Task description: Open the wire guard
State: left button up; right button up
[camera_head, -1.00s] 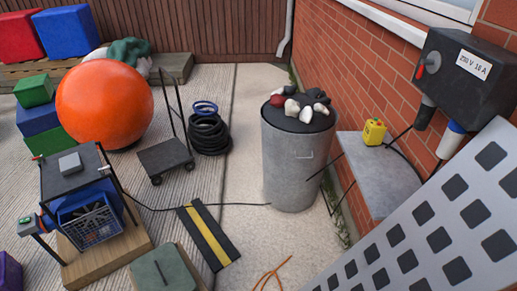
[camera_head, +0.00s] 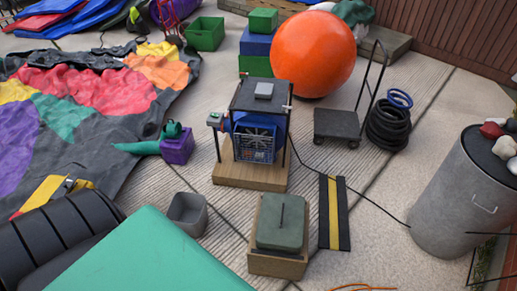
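A blower unit stands near the middle of the head view on a wooden base (camera_head: 236,175). It has a blue fan housing under a dark flat top (camera_head: 247,97). A wire guard (camera_head: 254,146), a grid-like grille, covers its front face and looks closed. A small grey box lies on the top, and a small green-topped control box (camera_head: 215,119) is at its left side. Neither of my grippers is in view, so their relation to the guard does not show.
A wooden box with a green lid (camera_head: 282,222), a grey bin (camera_head: 187,213) and a black-and-yellow cable ramp (camera_head: 334,213) surround the blower's front. A cable runs right to the metal drum (camera_head: 450,205). A flat trolley (camera_head: 337,125) stands behind right. Deflated colourful fabric (camera_head: 90,100) covers the left.

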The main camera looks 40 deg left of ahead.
aim_at(253, 151)
jog(key=i+j+z, duration=0.15)
jog(key=j+z, duration=0.25)
jog(key=j, duration=1.15)
jog(key=k+j+z, duration=0.1)
jog(key=j+z, duration=0.3)
jog(key=j, duration=1.1)
